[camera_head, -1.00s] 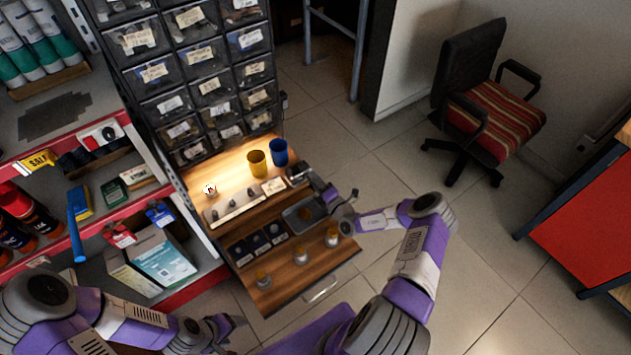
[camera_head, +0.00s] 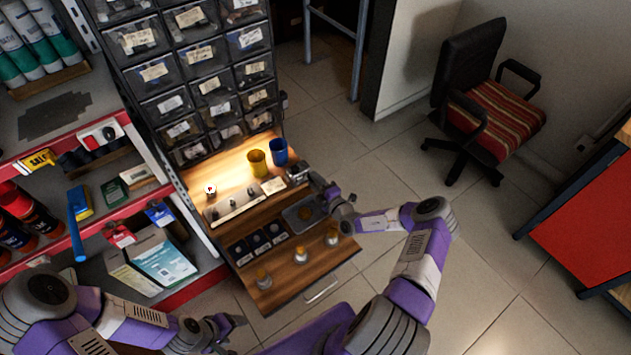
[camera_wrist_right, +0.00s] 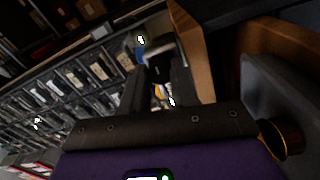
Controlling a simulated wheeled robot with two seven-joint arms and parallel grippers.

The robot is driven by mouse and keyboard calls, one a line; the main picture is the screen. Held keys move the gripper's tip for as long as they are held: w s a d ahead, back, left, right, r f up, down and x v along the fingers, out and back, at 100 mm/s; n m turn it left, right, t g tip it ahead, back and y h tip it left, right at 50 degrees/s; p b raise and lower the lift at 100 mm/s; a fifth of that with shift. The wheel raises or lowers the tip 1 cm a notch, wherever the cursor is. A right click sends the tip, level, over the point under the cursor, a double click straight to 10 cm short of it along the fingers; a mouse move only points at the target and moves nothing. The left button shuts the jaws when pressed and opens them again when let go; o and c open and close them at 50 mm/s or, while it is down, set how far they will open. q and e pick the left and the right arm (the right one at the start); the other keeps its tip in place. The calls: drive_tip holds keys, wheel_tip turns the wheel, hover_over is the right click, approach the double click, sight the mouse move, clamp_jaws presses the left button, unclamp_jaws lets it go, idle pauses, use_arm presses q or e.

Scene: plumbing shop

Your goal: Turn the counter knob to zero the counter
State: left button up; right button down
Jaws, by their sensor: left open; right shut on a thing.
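The counter (camera_head: 297,173) is a small dark device at the right end of the lit wooden shelf, beside the blue cup. My right gripper (camera_head: 316,181) reaches it from the right in the head view and is shut on its knob side. In the right wrist view the right gripper's fingers (camera_wrist_right: 161,88) close around a small part below a dark rounded body with a pale band. The knob is mostly hidden by the fingers, and the counter's digits cannot be read. My left gripper (camera_head: 232,328) is open and empty at the bottom, away from the counter.
A yellow cup (camera_head: 257,163) and a blue cup (camera_head: 278,152) stand behind the counter. Drawer bins (camera_head: 212,84) rise behind.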

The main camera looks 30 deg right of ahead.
drive_tip(key=c, duration=0.9)
unclamp_jaws()
drive_tip(key=shift+o, duration=0.2)
drive_tip(key=s+p, duration=0.1)
drive_tip(key=s, duration=0.6)
drive_tip(key=shift+s+d+p, duration=0.25)
drive_tip(key=shift+s+p, duration=0.05)
drive_tip(key=shift+p, duration=0.1)
drive_tip(key=shift+r, duration=0.1)
